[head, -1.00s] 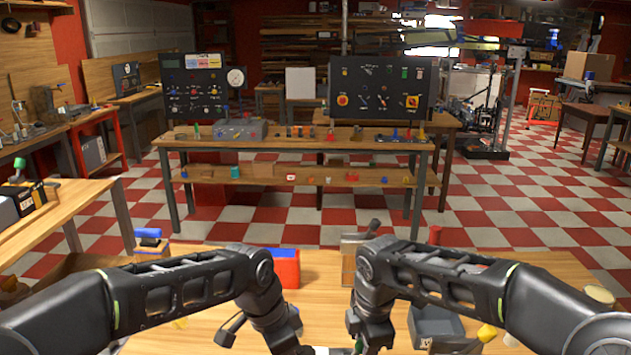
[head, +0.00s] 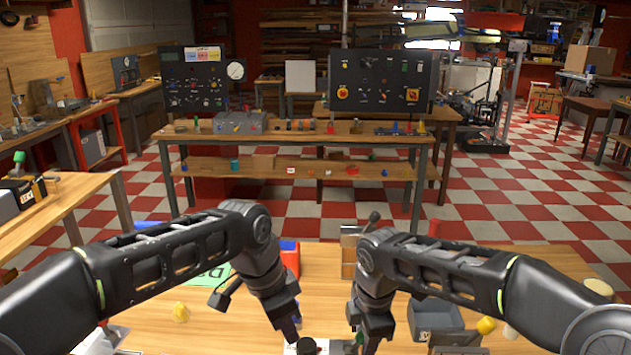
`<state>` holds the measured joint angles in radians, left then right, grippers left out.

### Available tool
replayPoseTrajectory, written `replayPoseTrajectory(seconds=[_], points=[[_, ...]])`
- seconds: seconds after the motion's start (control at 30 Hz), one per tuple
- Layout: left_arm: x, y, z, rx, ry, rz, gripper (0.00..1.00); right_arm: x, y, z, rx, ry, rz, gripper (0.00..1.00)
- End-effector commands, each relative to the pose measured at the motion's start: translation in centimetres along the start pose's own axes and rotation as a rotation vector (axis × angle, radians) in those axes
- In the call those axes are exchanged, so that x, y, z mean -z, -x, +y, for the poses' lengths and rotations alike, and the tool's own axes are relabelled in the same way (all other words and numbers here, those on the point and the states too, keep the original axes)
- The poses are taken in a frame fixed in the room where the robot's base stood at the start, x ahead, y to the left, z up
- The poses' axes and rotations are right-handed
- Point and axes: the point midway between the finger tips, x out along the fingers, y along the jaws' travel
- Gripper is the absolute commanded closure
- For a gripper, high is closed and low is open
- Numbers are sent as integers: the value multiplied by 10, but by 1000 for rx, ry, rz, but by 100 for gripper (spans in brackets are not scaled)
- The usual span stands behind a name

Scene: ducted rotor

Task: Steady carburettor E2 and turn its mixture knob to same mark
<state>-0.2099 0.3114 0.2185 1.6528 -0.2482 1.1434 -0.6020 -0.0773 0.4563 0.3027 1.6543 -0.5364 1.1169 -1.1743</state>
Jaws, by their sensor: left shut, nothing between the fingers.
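A black round knob (head: 307,345) shows at the bottom edge of the near wooden table, beside a whitish piece with dark lettering. I cannot read a mark or confirm that this is carburettor E2; most of it is cut off. My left gripper (head: 290,335) points down just left of the knob, shut and empty. My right gripper (head: 375,338) points down to the right of the knob, and its fingers are too dark and cropped to judge. I cannot tell whether either gripper touches anything.
A red and blue box (head: 290,257) and a wooden block (head: 349,252) stand behind the grippers. A grey open bin (head: 436,317) and a yellow piece (head: 486,325) lie right. A green sheet (head: 208,276) and a yellow piece (head: 181,312) lie left. Bare tabletop (head: 225,325) shows between.

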Motion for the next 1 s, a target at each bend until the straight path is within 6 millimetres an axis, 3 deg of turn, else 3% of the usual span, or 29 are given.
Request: replayPoseTrajectory(seconds=[0.47, 0.5, 0.8, 1.0], points=[[0, 0, 0, 0, 0, 0, 100, 0, 0, 0, -1, -1, -1, 100], [0, 0, 0, 0, 1, 0, 100, 0, 0, 0, -1, -1, -1, 72], [0, 0, 0, 0, 1, 0, 100, 0, 0, 0, 0, -1, -1, 49], [0, 0, 0, 0, 1, 0, 100, 0, 0, 0, 0, 0, -1, 49]])
